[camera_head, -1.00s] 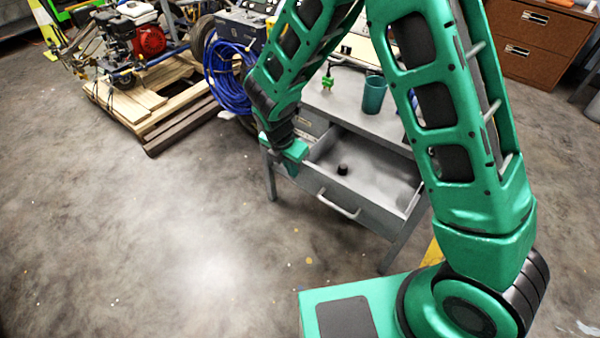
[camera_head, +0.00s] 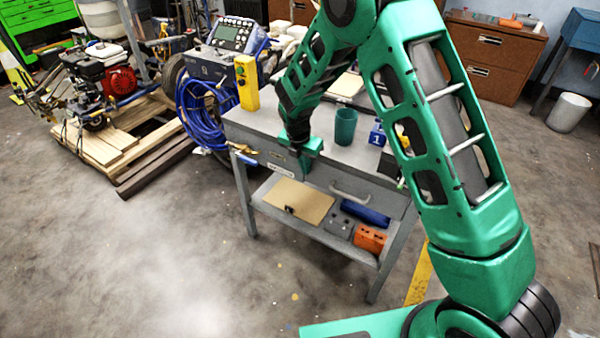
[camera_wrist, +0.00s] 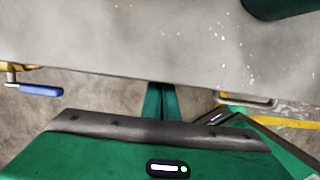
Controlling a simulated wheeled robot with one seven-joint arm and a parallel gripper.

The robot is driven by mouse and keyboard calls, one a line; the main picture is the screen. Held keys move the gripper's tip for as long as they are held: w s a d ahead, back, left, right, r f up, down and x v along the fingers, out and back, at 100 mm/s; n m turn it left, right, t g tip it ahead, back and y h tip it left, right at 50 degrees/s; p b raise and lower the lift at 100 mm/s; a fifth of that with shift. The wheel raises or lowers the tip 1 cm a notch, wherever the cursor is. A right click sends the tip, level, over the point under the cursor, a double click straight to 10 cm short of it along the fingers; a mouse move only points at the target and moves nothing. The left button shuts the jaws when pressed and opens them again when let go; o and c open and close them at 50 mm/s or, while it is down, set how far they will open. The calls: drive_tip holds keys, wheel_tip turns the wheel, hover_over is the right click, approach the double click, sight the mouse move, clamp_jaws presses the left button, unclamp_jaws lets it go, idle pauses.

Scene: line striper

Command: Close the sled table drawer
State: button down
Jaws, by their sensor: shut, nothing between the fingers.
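The grey sled table (camera_head: 265,128) stands in the middle of the head view. Its drawer (camera_head: 372,200), with a pale bar handle (camera_head: 350,193), sits in under the tabletop and its inside no longer shows. The front looks about flush with the table; a small gap cannot be ruled out. My gripper (camera_head: 305,166) is shut and empty, pointing down at the table's front edge, left of the handle. In the wrist view the shut fingers (camera_wrist: 158,102) are just in front of the tabletop edge (camera_wrist: 110,65). The handle (camera_wrist: 247,99) shows to their right. Contact cannot be told.
A blue-handled valve (camera_head: 246,158) juts out at the table's left. The lower shelf holds an orange box (camera_head: 369,239). Open floor lies in front.

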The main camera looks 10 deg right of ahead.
drive_tip(key=shift+w+d+r, duration=0.1)
drive_tip(key=shift+w+d, duration=0.2)
drive_tip(key=shift+w, duration=0.1)
drive_tip(key=shift+w+d, duration=0.1)
drive_tip(key=shift+d, duration=0.05)
drive_tip(key=s+a+r, duration=0.5)
drive_tip(key=r, duration=0.4)
drive_tip(key=shift+s+r, duration=0.25)
drive_tip(key=shift+s, duration=0.05)
